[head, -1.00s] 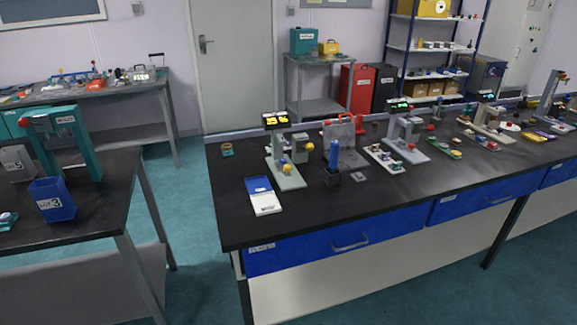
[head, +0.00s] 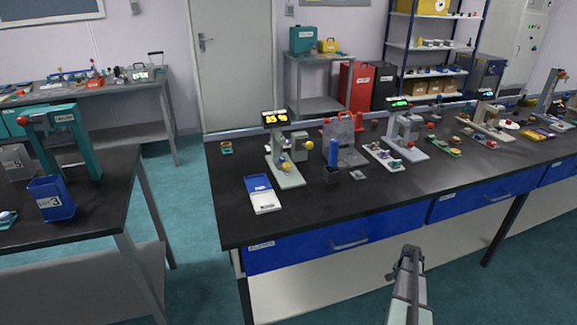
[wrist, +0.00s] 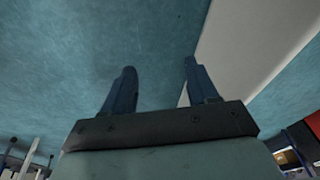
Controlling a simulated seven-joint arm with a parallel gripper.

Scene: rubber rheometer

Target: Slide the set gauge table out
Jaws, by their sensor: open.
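Several grey-green gauge stands stand on the black bench. Another stand (head: 405,140) with a green-lit display and a red knob is further right. I cannot tell which stand bears the set gauge table, and no table is seen slid out. My gripper (wrist: 157,72) is open and empty in the wrist view, its two dark blue fingers apart over the teal floor. In the head view my arm rises at the lower right, in front of the bench and well apart from the stands.
The black bench (head: 235,215) has blue drawers (head: 340,238) below its front edge. A blue and white tray (head: 262,195) and a blue upright item (head: 333,153) stand near the first gauge. A side table with a blue bin (head: 52,200) is at left.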

